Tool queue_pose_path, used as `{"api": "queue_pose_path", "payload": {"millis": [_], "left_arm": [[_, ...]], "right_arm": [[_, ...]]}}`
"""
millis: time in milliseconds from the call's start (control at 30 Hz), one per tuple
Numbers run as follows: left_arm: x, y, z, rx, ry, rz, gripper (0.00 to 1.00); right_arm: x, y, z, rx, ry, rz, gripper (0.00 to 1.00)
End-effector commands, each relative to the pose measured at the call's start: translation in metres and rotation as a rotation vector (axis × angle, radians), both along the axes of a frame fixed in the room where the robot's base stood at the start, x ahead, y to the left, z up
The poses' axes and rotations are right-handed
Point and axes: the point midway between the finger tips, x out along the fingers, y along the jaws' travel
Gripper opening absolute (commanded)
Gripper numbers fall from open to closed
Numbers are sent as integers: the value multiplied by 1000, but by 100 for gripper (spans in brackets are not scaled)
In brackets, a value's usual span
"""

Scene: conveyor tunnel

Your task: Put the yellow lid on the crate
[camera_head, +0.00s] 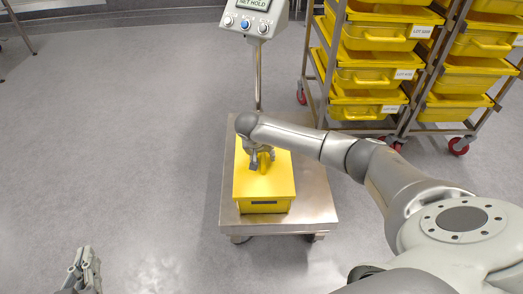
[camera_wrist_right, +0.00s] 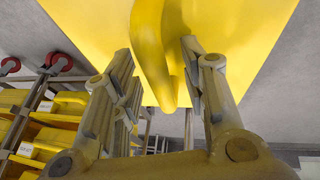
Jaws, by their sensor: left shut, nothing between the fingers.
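The yellow lid (camera_head: 265,185) is flat on top of the yellow crate (camera_head: 264,206), looking closely aligned with it in the head view. The crate stands on the steel platform of a scale. My right gripper (camera_head: 260,163) is down over the lid's middle. In the right wrist view the lid (camera_wrist_right: 225,25) fills the top, and its curved handle (camera_wrist_right: 154,50) lies between the fingers of my right gripper (camera_wrist_right: 160,75). The fingers look apart, with gaps beside the handle. My left gripper (camera_head: 88,262) is shut and empty at the lower left, away from the crate.
The scale platform (camera_head: 315,190) has a post and a display (camera_head: 254,18) behind the crate. A wheeled rack with several yellow crates (camera_head: 370,75) stands at the back right, with a second rack beside it. The floor (camera_head: 110,130) on the left is clear.

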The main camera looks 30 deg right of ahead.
Motion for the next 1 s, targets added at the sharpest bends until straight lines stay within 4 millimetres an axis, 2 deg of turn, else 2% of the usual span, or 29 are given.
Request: {"api": "queue_pose_path", "payload": {"millis": [167, 600, 800, 1000], "left_arm": [[0, 0, 0, -1, 0, 1, 0], [0, 0, 1, -2, -1, 2, 0], [0, 0, 1, -2, -1, 2, 0], [0, 0, 1, -2, -1, 2, 0]], "right_arm": [[-3, 6, 16, 2, -3, 1, 40], [-21, 36, 90, 1, -4, 1, 40], [-26, 42, 106, 1, -2, 0, 40], [-27, 42, 108, 0, -1, -1, 40]]}}
